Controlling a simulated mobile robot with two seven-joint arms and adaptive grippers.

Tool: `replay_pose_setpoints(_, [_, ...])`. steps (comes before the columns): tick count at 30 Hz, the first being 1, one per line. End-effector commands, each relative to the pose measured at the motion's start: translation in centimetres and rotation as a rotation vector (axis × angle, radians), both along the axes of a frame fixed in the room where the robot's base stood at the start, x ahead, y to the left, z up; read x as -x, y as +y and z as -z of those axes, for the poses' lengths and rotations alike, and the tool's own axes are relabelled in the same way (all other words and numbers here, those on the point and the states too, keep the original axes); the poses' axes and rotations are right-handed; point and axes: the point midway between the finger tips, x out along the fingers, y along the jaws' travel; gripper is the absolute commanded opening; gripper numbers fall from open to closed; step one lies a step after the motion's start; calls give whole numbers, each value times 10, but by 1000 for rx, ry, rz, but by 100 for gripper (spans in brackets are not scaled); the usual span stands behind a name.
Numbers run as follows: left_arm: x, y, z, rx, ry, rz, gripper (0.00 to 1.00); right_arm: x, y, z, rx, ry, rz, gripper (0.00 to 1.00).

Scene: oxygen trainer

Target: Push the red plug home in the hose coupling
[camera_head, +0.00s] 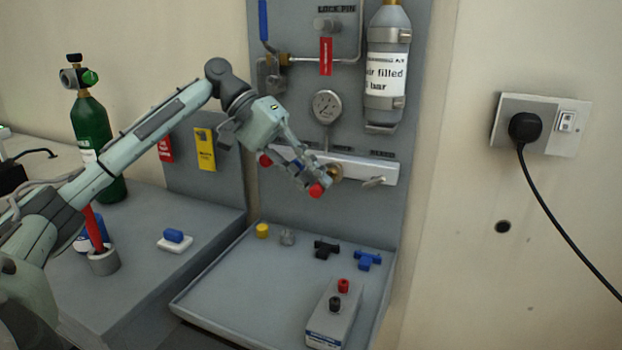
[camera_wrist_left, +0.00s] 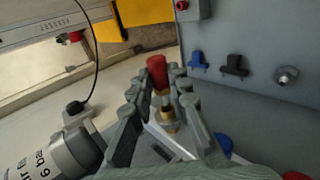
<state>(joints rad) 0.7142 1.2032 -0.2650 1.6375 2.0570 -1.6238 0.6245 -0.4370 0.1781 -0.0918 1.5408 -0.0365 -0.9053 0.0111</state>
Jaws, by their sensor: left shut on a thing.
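The red plug (camera_head: 317,191) is between the fingertips of my left gripper (camera_head: 314,184), in front of the white panel strip on the wall board. It also shows in the left wrist view (camera_wrist_left: 156,67), where the left gripper (camera_wrist_left: 165,75) is shut on it. A brass hose coupling (camera_head: 336,172) sits on the strip right behind the plug. In the wrist view the brass coupling (camera_wrist_left: 168,119) lines up roughly with the plug, with a metal stem between them. I cannot tell how deep the stem sits. My right gripper is not in view.
A pressure gauge (camera_head: 326,106) and a grey cylinder (camera_head: 387,65) are above the strip (camera_head: 375,165). Below is a grey tray (camera_head: 215,295) with black and blue tee fittings and a small box (camera_head: 333,318). A green bottle (camera_head: 91,130) stands left.

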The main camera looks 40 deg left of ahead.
Motion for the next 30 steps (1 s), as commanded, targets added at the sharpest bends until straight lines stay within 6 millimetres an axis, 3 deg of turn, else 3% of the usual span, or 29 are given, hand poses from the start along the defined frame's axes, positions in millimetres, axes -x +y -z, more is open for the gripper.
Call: replay_pose_setpoints(30, [-20,5,-1,1,-2,0,0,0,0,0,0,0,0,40])
